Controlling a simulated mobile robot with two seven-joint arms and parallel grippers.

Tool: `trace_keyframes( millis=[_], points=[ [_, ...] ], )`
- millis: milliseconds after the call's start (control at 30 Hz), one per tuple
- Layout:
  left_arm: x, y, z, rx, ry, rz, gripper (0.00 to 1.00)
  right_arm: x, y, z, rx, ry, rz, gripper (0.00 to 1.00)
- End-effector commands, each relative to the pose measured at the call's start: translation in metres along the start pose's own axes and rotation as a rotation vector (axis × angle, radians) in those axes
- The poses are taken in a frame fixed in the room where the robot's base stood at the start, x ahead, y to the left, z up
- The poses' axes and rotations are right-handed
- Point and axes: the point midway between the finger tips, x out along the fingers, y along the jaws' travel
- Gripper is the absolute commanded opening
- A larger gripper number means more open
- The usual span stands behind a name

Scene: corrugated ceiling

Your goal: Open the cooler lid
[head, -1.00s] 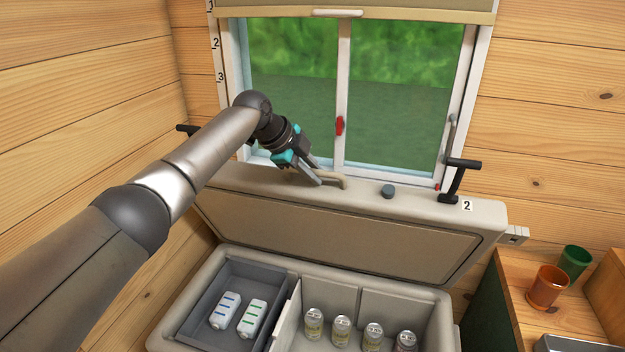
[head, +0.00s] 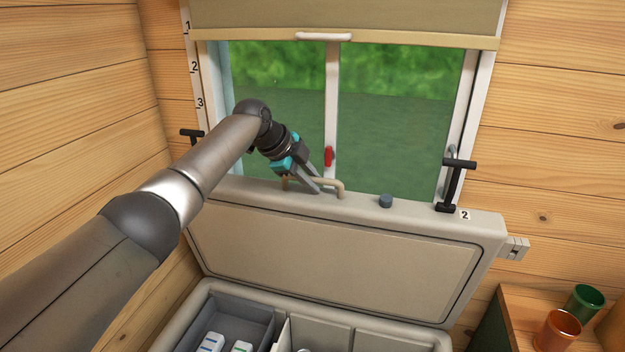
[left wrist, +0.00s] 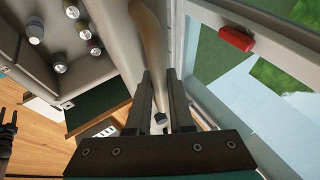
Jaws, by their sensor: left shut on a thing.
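The cooler lid (head: 330,252) stands raised, close to upright, in front of the window, with its inner face toward me. A beige bar handle (head: 340,187) sits on its upper edge. My left gripper (head: 317,190) is at this handle, shut on it; the fingers hide part of the bar. The cooler body (head: 192,312) is open below the lid.
The window frame (head: 331,110) with a red catch (head: 328,156) is close behind the lid. Black T-shaped latches stand at the right (head: 456,180) and left (head: 192,136). White bottles (head: 211,342) lie in the cooler's grey tray. Orange (head: 558,331) and green (head: 585,300) cups stand at right.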

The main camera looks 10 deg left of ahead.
Motion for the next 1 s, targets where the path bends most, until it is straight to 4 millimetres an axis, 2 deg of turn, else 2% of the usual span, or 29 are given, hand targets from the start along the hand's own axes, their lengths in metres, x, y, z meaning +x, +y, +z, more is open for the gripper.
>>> trace_keyframes(
  millis=[133, 167, 400, 767, 1000],
  points=[
    [0.000, 0.001, 0.001, 0.000, -0.003, 0.001, 0.00, 0.000, -0.001, 0.002, 0.000, -0.003, -0.001, 0.50],
    [0.000, 0.001, 0.001, 0.000, -0.003, 0.001, 0.21, 0.000, -0.001, 0.002, -0.001, -0.003, -0.001, 0.50],
    [0.000, 0.001, 0.001, 0.000, -0.002, 0.002, 0.48, 0.000, -0.001, 0.002, -0.001, -0.003, -0.001, 0.50],
    [-0.002, 0.000, 0.000, 0.000, 0.000, 0.001, 0.50, 0.000, -0.001, 0.002, 0.000, -0.002, -0.001, 0.50],
    [-0.025, 0.000, 0.001, 0.002, -0.001, -0.002, 0.50, 0.004, -0.001, 0.001, 0.000, -0.001, -0.001, 0.50]
  ],
)
